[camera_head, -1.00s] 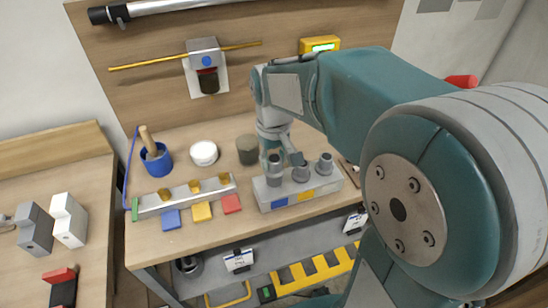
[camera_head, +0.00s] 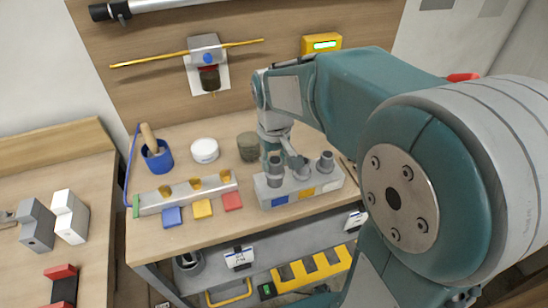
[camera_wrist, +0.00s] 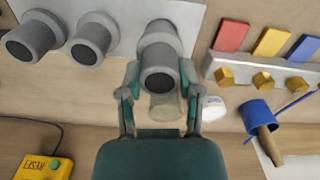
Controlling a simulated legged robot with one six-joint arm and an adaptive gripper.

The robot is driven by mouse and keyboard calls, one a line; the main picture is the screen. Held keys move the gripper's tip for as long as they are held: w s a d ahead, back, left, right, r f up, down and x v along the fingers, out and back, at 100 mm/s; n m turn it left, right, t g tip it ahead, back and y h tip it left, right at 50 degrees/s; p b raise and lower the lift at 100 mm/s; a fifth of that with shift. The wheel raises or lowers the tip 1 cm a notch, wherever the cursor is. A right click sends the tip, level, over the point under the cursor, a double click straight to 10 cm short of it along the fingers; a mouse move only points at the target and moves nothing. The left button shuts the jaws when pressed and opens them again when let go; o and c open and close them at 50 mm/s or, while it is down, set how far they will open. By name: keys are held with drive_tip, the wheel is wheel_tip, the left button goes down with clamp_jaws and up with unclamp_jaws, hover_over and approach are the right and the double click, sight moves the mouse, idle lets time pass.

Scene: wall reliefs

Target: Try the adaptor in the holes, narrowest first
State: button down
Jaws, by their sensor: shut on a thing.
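A grey block (camera_head: 330,184) on the bench carries a row of grey stepped collars with coloured labels on its front. The right collar (camera_head: 325,163) stands clear; in the wrist view, two collars (camera_wrist: 92,40) with dark mouths stand apart from my fingers. My gripper (camera_wrist: 160,72) is shut on a grey stepped cylinder (camera_wrist: 160,52), likely the adaptor, at the row's end nearest the metal rail. Whether it is seated or just above the block is hidden. In the head view, my gripper (camera_head: 290,160) partly covers the row. Hole widths cannot be told.
A metal rail (camera_head: 150,205) with brass pieces and coloured tiles lies left of the block. Behind stand a blue cup (camera_head: 160,165) with a wooden handle, a white round container (camera_head: 205,151) and a dark cylinder (camera_head: 248,147). A yellow display (camera_head: 321,43) is on the wall.

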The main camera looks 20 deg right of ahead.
drive_tip(key=shift+f, duration=1.25)
drive_tip(key=shift+c, duration=1)
unclamp_jaws()
wheel_tip(320, 180, up, 12)
drive_tip(key=shift+f, duration=0.1)
